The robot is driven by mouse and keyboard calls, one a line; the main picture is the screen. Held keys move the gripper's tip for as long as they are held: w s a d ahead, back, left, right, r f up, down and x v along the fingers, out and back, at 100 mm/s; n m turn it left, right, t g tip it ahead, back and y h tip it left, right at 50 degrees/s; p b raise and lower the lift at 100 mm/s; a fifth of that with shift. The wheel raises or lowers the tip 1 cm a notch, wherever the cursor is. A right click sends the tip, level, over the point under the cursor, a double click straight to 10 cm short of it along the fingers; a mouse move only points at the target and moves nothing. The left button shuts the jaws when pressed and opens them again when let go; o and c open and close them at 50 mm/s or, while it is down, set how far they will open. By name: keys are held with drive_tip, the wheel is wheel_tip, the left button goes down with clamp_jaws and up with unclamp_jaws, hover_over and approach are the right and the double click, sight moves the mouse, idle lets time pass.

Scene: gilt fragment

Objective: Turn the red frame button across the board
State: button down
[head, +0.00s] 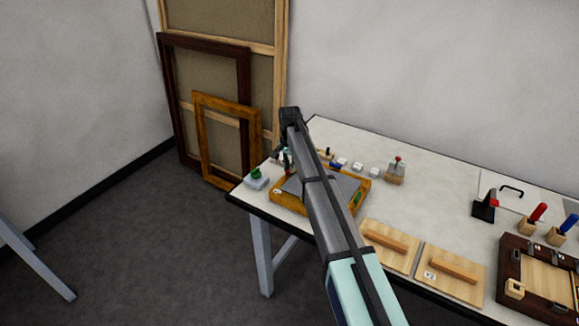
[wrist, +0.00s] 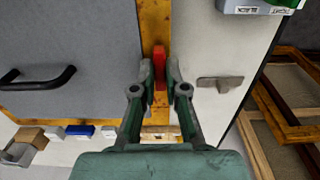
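The red frame button (wrist: 159,68) sits on the gilt wooden frame bar (wrist: 155,18) in the wrist view, its long side lying along the bar. My gripper (wrist: 159,75) has one fingertip on each side of the button and appears closed on it. A grey backing board (wrist: 75,45) fills the frame to the left. In the head view the gilt frame (head: 290,204) lies on the table with the grey board (head: 345,184) inside it. My arm and gripper (head: 290,115) cover part of it, and the red button is hidden there.
A black handle (wrist: 37,77) stands on the board. A metal piece (wrist: 220,83) is right of the bar. A green-topped block (head: 256,177) stands at the table's left corner. Wooden pads (head: 450,270), small blocks (head: 357,167) and a dark frame (head: 515,262) occupy the table.

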drive_tip(key=shift+n, duration=0.3)
drive_tip(key=n+b, duration=0.2)
drive_tip(key=n, duration=0.2)
drive_tip(key=shift+f, duration=0.15)
drive_tip(key=n+b, duration=0.2)
drive_tip(key=n, duration=0.2)
drive_tip(key=shift+n, duration=0.3)
drive_tip(key=n+b, duration=0.1)
drive_tip(key=n, duration=0.3)
drive_tip(key=shift+n, duration=0.3)
drive_tip(key=shift+n+b, duration=0.45)
drive_tip(key=shift+n, duration=1.65)
drive_tip(key=c, duration=1.2)
unclamp_jaws()
